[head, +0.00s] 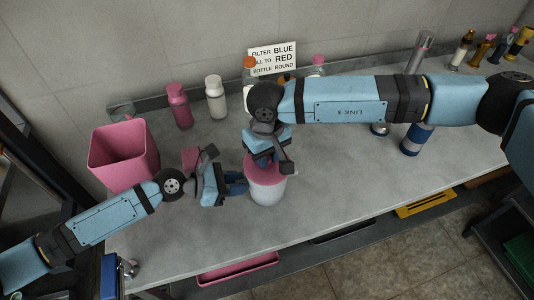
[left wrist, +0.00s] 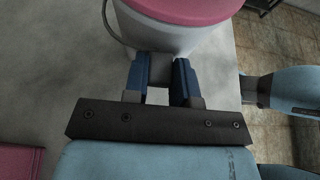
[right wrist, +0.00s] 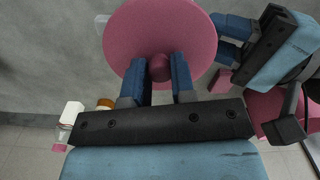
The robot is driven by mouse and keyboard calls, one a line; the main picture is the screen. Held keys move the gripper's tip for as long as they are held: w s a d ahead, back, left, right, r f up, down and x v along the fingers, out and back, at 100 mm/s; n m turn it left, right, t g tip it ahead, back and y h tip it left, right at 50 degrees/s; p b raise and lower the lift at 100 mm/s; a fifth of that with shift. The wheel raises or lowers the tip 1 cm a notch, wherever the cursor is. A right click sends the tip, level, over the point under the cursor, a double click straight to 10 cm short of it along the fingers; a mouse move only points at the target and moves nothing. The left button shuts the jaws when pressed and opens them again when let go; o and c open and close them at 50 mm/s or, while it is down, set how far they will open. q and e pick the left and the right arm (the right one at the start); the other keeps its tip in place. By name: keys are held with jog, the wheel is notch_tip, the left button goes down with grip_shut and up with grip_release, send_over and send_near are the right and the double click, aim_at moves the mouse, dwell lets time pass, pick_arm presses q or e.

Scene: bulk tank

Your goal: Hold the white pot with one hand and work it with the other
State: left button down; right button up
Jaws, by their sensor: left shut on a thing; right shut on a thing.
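The white pot (head: 268,192) stands upright on the grey counter, with a pink lid (head: 276,172) on top. My left gripper (head: 241,185) is at the pot's left side. In the left wrist view it is shut on the dark grey lug (left wrist: 160,70) on the pot's wall (left wrist: 150,38). My right gripper (head: 266,160) is above the pot, pointing down. In the right wrist view it is shut on the pink knob (right wrist: 160,68) in the middle of the lid (right wrist: 135,35). The lid hides the pot's inside.
A pink bin (head: 121,158) stands on the left of the counter. A pink bottle (head: 179,105) and a white bottle (head: 215,97) stand behind, near a sign (head: 283,57). A blue-and-white container (head: 416,138) stands at right. The counter in front is clear.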

jog(key=shift+f, duration=0.1)
dwell(0.7)
jog(key=o, duration=1.5)
jog(key=shift+c, duration=0.2)
jog(key=shift+r, duration=3.5)
jog(key=shift+c, duration=0.4)
grip_shut()
